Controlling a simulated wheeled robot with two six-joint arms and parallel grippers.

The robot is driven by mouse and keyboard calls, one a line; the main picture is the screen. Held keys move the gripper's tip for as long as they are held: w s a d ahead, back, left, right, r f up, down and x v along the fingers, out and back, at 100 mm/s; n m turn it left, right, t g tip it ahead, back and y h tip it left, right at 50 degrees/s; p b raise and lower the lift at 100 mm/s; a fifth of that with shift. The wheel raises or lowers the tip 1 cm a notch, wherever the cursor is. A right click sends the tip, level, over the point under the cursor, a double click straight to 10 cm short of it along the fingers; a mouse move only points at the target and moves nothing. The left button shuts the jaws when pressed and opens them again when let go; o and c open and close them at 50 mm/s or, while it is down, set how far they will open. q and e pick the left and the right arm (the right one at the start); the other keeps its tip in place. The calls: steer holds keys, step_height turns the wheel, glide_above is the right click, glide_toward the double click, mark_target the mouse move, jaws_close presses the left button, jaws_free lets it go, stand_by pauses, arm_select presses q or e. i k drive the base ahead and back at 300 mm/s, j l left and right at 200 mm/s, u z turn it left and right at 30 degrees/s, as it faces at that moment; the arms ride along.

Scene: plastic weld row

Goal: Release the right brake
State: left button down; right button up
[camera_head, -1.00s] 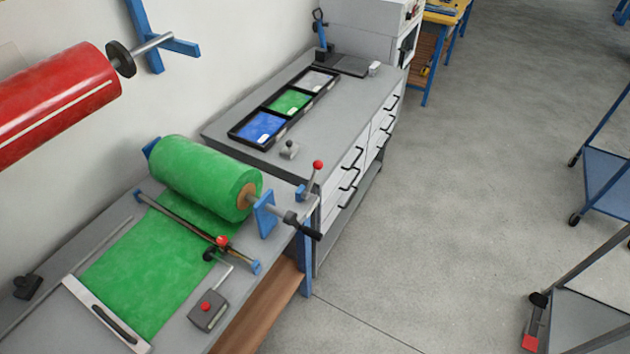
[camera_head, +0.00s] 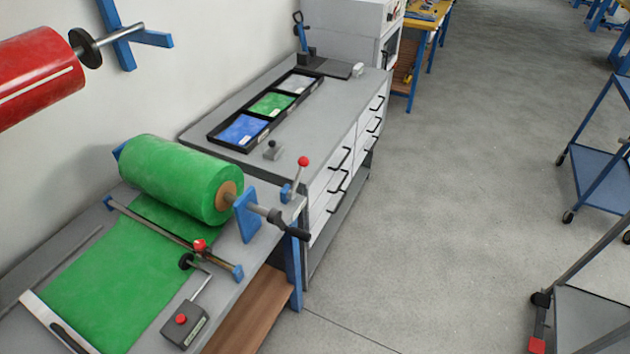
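A lever with a red ball knob (camera_head: 303,161) stands on a small blue mount at the right end of the near bench, tilted slightly to the right. It is the likeliest right brake, but no label shows. A green roll (camera_head: 175,178) lies on a shaft between blue supports to its left. A black-handled crank (camera_head: 290,227) is on the shaft's right end, just below the lever. Green sheet (camera_head: 120,275) runs from the roll down the bench. Neither of my grippers is in view.
A grey box with a red button (camera_head: 184,325) sits on the bench's front right. A red roll (camera_head: 38,78) hangs at upper left. A drawer cabinet (camera_head: 345,110) bearing a tray of coloured sheets stands behind. Floor (camera_head: 440,200) at right is clear up to blue-framed carts (camera_head: 600,180).

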mark_target(303, 161)
steer(key=i+l, duration=0.1)
steer(key=l, duration=0.4)
steer(key=l+z, duration=0.1)
steer(key=l, duration=0.4)
steer(key=i+l+z, duration=0.1)
steer(key=l, duration=0.4)
steer(key=i+l, duration=0.2)
steer(key=l, duration=0.25)
